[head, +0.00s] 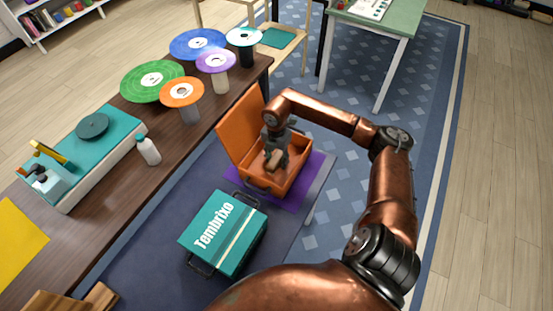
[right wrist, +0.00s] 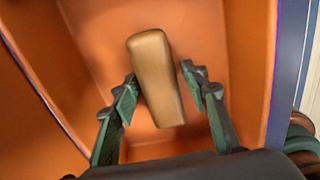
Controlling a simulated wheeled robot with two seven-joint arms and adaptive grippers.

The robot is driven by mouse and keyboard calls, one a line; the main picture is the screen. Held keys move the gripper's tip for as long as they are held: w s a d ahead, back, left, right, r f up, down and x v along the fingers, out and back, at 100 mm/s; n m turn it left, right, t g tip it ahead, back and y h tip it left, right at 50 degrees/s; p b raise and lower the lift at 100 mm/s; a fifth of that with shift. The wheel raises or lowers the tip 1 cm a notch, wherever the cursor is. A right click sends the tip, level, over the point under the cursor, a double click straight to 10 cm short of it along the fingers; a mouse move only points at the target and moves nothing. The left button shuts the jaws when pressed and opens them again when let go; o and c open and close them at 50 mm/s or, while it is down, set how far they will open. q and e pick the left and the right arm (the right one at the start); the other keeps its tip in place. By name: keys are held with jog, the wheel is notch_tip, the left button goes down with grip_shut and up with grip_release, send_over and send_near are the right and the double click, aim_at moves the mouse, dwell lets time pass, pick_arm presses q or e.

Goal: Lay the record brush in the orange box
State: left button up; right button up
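My right gripper (head: 274,152) reaches down into the box. In the right wrist view its two fingers (right wrist: 160,82) are spread on either side of the brush, with a small gap on each side. My left gripper is not in view.
A teal Tembrixo case (head: 224,232) stands near the orange box. The dark wooden bench (head: 180,150) carries a turntable (head: 80,150), a white bottle (head: 148,151) and several records on stands. A green-topped table (head: 390,22) is at the back. Patterned rug lies clear on the right.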

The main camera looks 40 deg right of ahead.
aim_at(276, 158)
jog(key=shift+r, duration=0.15)
pick_arm(q)
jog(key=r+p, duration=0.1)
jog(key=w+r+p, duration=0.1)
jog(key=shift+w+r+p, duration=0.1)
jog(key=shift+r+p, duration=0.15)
jog(key=shift+p, duration=0.05)
pick_arm(e)
notch_tip(276, 158, up, 12)
jog(key=shift+r, duration=0.1)
